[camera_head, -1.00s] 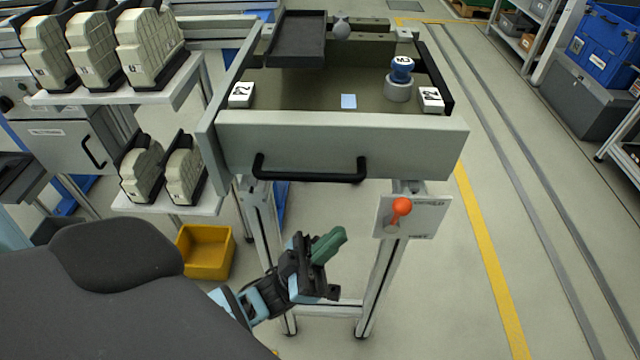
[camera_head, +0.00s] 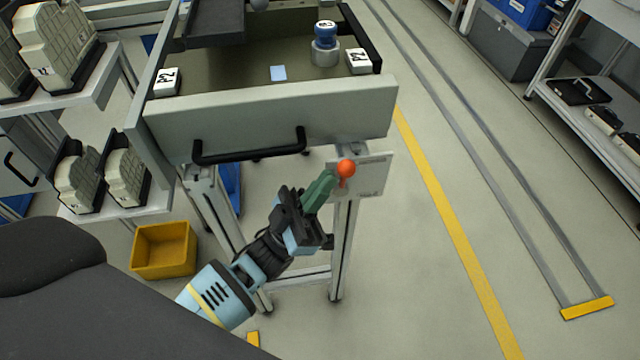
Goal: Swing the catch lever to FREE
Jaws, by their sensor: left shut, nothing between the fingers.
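The catch lever has an orange ball knob (camera_head: 346,168) and sits on a pale plate (camera_head: 372,178) under the right end of the drawer front. The knob is near the plate's upper left; the plate's print is too small to read. My left gripper (camera_head: 326,183) comes up from the lower left with its green fingers shut and empty. Its fingertips are right beside the knob, on its left and slightly below. I cannot tell whether they touch it. The fingers partly hide the area around the lever's stalk. My right gripper is not in view.
The drawer front (camera_head: 270,118) with its black handle (camera_head: 250,148) is just above the gripper. The stand's leg (camera_head: 343,250) runs down below the plate. A yellow bin (camera_head: 164,250) stands on the floor at left.

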